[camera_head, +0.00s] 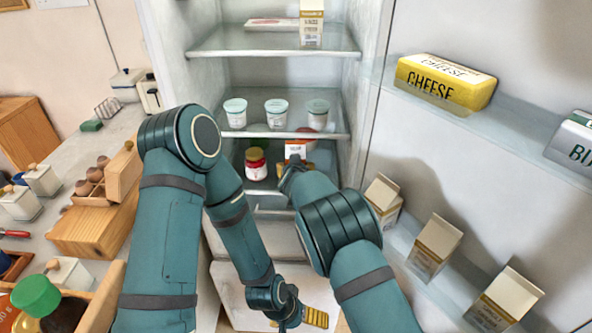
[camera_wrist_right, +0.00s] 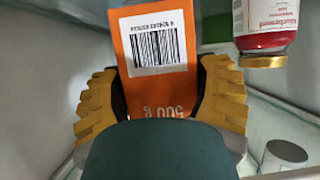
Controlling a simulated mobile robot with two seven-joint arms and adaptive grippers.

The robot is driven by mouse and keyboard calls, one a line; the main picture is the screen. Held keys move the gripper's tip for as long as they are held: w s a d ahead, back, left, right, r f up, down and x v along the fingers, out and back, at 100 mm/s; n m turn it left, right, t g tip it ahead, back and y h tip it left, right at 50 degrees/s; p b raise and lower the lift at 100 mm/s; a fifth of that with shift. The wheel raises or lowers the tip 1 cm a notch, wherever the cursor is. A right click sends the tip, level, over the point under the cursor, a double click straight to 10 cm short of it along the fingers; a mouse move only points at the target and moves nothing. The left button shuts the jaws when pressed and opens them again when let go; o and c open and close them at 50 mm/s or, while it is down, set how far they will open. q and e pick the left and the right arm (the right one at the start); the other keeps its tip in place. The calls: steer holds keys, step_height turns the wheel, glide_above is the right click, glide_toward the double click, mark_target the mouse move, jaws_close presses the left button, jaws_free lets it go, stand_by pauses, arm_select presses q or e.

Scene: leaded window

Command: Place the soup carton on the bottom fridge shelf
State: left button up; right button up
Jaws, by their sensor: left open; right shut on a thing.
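In the right wrist view the carton (camera_wrist_right: 155,45) shows a white barcode label. My right gripper (camera_head: 294,168) is shut on it, with yellow fingers (camera_wrist_right: 160,90) on both sides. The bottom fridge shelf (camera_head: 272,187) is partly hidden by my arms, and I cannot tell whether the carton touches it. My left gripper (camera_head: 316,317) is open and empty, low in front of the fridge.
White tubs (camera_head: 276,113) stand on the shelf above. The jar (camera_wrist_right: 266,30) is close to the carton. The door on the right holds cheese (camera_head: 445,82) and several cartons (camera_head: 435,247). A counter with wooden boxes (camera_head: 95,225) is at left.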

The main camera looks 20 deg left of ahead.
steer(key=shift+w+a+r+p, duration=0.15)
steer(key=shift+w+p, duration=0.55)
steer(key=shift+w, duration=0.35)
steer(key=shift+w+a+p, duration=0.15)
steer(key=shift+w+p, duration=0.1)
steer(key=shift+p, duration=0.05)
steer(key=shift+w+a+f, duration=0.1)
steer(key=shift+a+f, duration=0.05)
steer(key=shift+f, duration=0.1)
steer(key=shift+f+b, duration=0.4)
steer(key=shift+f, duration=1.15)
steer(key=shift+f, duration=0.15)
steer(key=o, duration=1.3)
